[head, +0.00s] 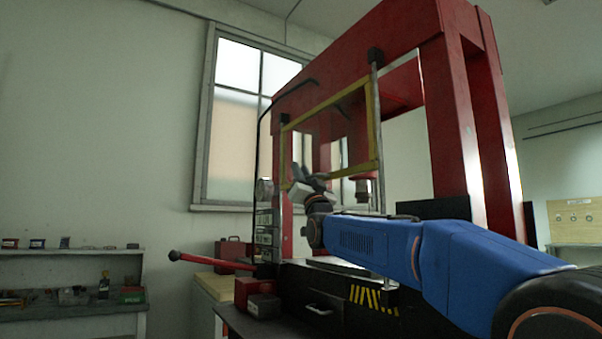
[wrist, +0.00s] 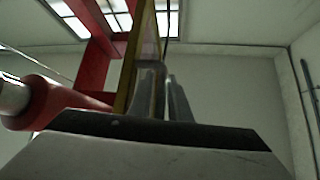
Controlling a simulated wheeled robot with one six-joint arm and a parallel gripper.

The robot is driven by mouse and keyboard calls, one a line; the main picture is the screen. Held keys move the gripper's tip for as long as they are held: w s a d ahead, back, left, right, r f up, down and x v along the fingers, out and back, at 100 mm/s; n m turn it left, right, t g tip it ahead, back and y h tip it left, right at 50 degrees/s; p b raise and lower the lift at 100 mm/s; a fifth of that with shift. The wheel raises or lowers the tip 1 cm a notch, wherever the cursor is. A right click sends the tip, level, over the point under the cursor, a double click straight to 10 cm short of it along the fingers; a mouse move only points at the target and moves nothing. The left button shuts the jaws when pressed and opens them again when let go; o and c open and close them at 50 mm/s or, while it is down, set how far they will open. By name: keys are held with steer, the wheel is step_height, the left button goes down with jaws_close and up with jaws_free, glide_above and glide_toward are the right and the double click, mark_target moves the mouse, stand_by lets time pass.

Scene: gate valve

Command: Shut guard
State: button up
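The guard (head: 376,128) is a clear panel in a yellow frame, hanging upright on the front of the red press. It is raised, with open space beneath it above the press bed. My gripper (head: 308,174) is at the lower left part of the guard's frame. In the wrist view the guard (wrist: 143,45) is seen nearly edge-on from below, rising just beyond my gripper (wrist: 161,78). The two fingers stand upright with a narrow gap, and a thin yellowish-brown strip shows between them. Whether they press on the frame cannot be told.
The red press (head: 452,120) rises around the guard, with a ram (head: 363,188) behind it. A red-handled lever (head: 210,262) sticks out to the left. A red box (head: 233,251) stands near it. A shelf bench (head: 70,285) is by the left wall. The air left of the guard is clear.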

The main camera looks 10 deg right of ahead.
jaws_close()
step_height(320, 180, down, 21)
steer(key=shift+f, duration=0.15)
stand_by(0.3)
jaws_free()
